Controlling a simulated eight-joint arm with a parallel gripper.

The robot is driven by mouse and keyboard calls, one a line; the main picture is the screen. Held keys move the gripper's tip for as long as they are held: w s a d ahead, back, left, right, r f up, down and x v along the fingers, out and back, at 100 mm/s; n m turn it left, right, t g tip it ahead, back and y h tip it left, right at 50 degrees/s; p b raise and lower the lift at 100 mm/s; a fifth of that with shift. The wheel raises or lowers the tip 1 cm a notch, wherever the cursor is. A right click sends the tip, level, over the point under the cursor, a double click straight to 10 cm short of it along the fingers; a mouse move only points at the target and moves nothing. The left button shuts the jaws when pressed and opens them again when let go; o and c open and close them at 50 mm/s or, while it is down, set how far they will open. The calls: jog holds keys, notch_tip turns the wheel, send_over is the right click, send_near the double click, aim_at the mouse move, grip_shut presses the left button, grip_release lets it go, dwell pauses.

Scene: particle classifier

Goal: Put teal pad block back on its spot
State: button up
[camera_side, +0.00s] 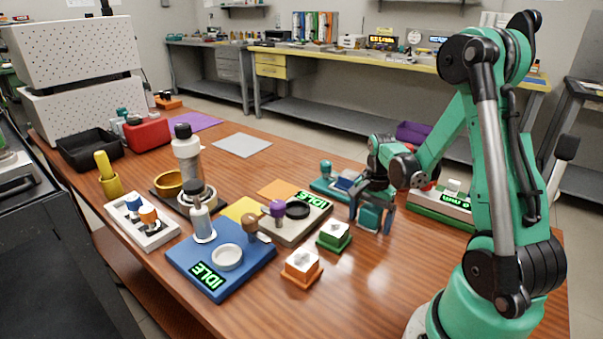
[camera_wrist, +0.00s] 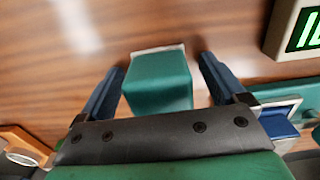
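The teal pad block (camera_side: 370,217) sits between the fingers of my gripper (camera_side: 372,222), which points down near the right side of the wooden table. In the wrist view the block (camera_wrist: 158,80) stands between the two blue fingers of my gripper (camera_wrist: 161,65). A narrow gap shows on each side of it, so the fingers look open around it. A pale edge shows at its far end. I cannot tell whether its base touches the table. A teal station (camera_side: 325,187) with a blue square lies just left of my gripper, partly hidden by it.
A green block (camera_side: 334,236) and an orange block (camera_side: 302,268) stand at the front. A grey station (camera_side: 290,232) reading IDLE and a blue station (camera_side: 225,278) stand to the left. A green-based device (camera_side: 440,210) is behind my arm. Bare table lies at the front right.

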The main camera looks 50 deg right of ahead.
aim_at(371, 208)
jog(key=shift+r, duration=0.15)
notch_tip(371, 208, up, 12)
jog(key=shift+f, duration=0.2)
jog(key=shift+w+a+r, duration=0.1)
jog(key=shift+r, duration=0.1)
jog(key=w+a+n+t, duration=0.1)
jog(key=a+n+t, duration=0.2)
jog(key=a+n, duration=0.6)
jog(key=w+a+r+n+t, duration=0.1)
jog(key=a+n+t, duration=0.3)
jog(key=a+n, duration=0.5)
jog(key=shift+w+a+r, duration=0.25)
jog(key=shift+w+a, duration=0.3)
jog(key=shift+a, duration=0.05)
jog(key=shift+o, duration=0.2)
